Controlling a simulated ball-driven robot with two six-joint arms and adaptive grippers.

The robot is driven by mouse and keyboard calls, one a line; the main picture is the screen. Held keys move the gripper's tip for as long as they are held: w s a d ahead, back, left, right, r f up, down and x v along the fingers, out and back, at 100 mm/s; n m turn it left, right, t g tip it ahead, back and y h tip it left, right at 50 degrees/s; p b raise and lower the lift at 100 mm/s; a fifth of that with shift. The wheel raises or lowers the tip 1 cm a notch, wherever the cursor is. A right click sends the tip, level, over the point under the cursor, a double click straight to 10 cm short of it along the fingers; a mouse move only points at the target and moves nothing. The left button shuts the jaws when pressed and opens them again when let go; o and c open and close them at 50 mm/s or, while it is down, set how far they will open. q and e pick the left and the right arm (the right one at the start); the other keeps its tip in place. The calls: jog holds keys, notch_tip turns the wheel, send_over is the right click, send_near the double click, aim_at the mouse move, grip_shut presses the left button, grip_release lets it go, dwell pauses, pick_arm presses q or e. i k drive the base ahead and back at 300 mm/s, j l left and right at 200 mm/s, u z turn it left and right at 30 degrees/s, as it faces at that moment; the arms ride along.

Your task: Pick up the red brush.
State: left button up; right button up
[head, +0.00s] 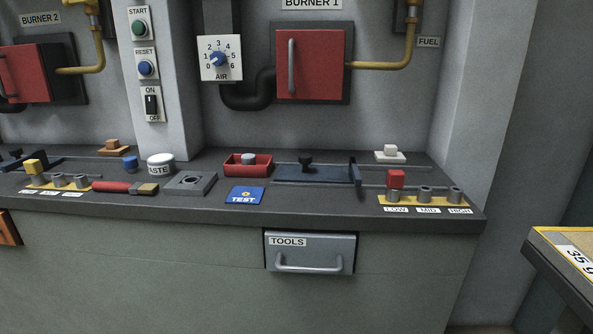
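The red brush (112,187) lies flat on the dark bench top (330,213), left of centre in the head view. Its red handle points left and its tan bristle end points right. It lies close to the front edge of the bench. Neither of my grippers shows in the head view.
A grey block with a round hole (189,183) sits just right of the brush. A yellow strip with several metal posts (60,184) is at its left. A white round tin (161,164) and a blue cylinder (130,164) stand behind it. A blue TEST card (245,195) lies further right.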

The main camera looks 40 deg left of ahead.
aim_at(138, 187)
jog(key=j+u, duration=0.15)
jog(key=u, duration=1.9)
